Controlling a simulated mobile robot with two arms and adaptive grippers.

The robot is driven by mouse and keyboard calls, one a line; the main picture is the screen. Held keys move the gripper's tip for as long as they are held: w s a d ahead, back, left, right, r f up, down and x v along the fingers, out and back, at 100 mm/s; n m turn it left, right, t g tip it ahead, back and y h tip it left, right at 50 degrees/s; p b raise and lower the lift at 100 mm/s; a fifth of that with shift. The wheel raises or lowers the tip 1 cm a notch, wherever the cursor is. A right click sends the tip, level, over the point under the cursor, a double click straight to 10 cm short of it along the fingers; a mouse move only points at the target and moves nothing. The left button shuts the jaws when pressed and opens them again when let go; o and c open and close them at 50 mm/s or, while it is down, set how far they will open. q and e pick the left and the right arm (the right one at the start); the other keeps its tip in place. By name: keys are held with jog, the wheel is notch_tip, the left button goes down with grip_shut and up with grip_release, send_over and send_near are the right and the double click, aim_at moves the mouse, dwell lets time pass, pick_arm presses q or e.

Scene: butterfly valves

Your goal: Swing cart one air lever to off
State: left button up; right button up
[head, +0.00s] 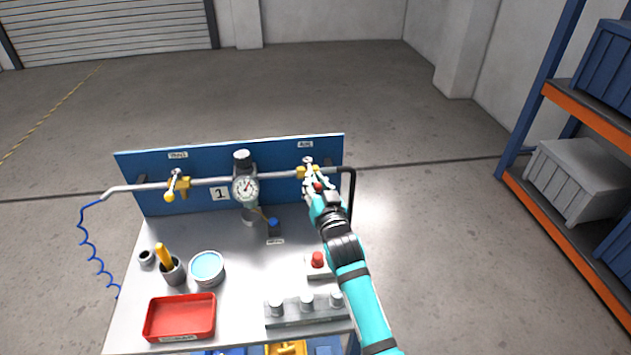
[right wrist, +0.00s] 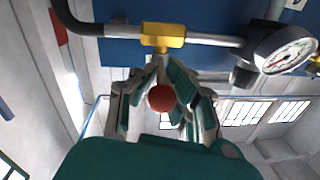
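On the cart's blue panel, the right valve has a yellow body (head: 307,173) under a small label that appears to read AIR. Its lever ends in a red ball knob (head: 318,187) and sticks out from the panel towards me. My right gripper (head: 314,184) is at this lever. In the right wrist view the red knob (right wrist: 161,98) sits between the fingers, which close in around it and the lever, below the yellow valve body (right wrist: 163,38). The fingers hide most of the lever's shaft. My left gripper is not in view.
A gauge (head: 245,188) sits mid-pipe beside plate 1 (head: 219,194). Another yellow-handled valve (head: 177,187) is at left. The cart top holds a red tray (head: 180,316), a blue-filled bowl (head: 207,267), a red button (head: 317,259) and a block with metal cylinders (head: 306,304). Shelving stands at right.

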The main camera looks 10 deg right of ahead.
jog(key=o, duration=0.4)
jog(key=shift+w, duration=0.1)
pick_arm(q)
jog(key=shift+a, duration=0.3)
pick_arm(e)
jog(key=shift+o, duration=0.2)
